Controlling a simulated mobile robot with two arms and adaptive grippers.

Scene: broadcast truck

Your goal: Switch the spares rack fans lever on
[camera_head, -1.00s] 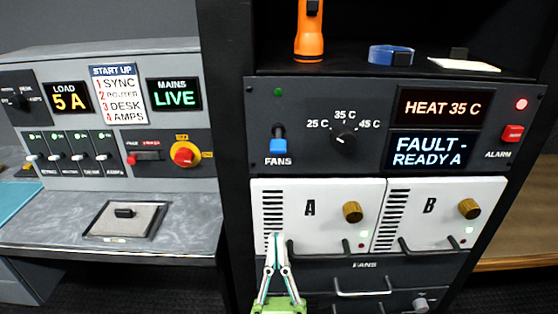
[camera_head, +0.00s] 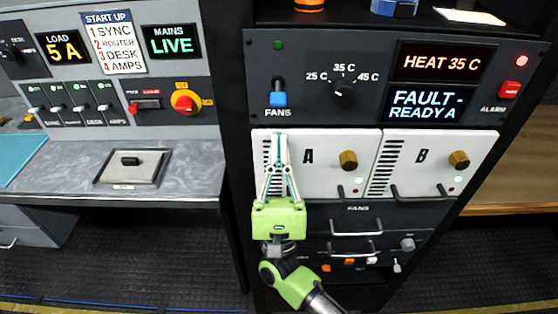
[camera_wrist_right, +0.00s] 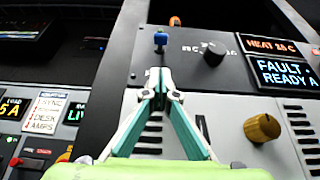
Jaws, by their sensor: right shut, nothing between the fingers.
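The blue fans lever (camera_head: 278,98) sits at the left of the dark rack panel above the label FANS, with its blue handle at the lower end. It also shows in the right wrist view (camera_wrist_right: 160,40), just beyond the fingertips. A green lamp (camera_head: 278,45) is above it. My right gripper (camera_head: 277,135) is shut and empty, pointing up in front of the white A module, just below the lever and apart from it. In the right wrist view the gripper (camera_wrist_right: 160,75) has its fingertips together. My left gripper is not in view.
White modules A (camera_head: 325,150) and B (camera_head: 440,155) with brass knobs and handles fill the rack below the panel. A temperature dial (camera_head: 342,92) and two displays are right of the lever. A red alarm switch (camera_head: 509,90) is at far right. The grey console (camera_head: 185,170) stands left.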

